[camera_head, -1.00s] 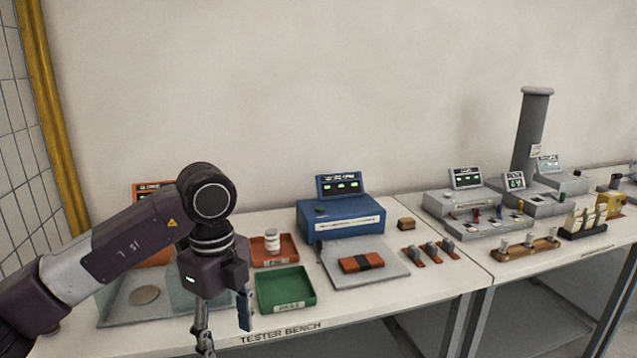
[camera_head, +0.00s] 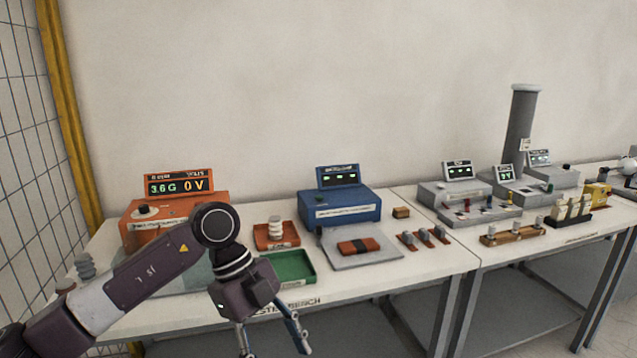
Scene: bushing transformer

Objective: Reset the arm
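My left arm comes in from the lower left, in front of the tester bench (camera_head: 345,280). Its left gripper (camera_head: 275,351) hangs below the front edge of the bench, pointing down. Its two fingers are spread apart with nothing between them. The arm covers part of the bench's left end. My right gripper is not in view.
On the bench stand an orange tester (camera_head: 150,211) reading "0 V", a red tray (camera_head: 262,241) with a white ribbed part (camera_head: 275,228), a green tray (camera_head: 298,267) and a blue tester (camera_head: 340,207). A second bench (camera_head: 545,242) with grey instruments adjoins at right.

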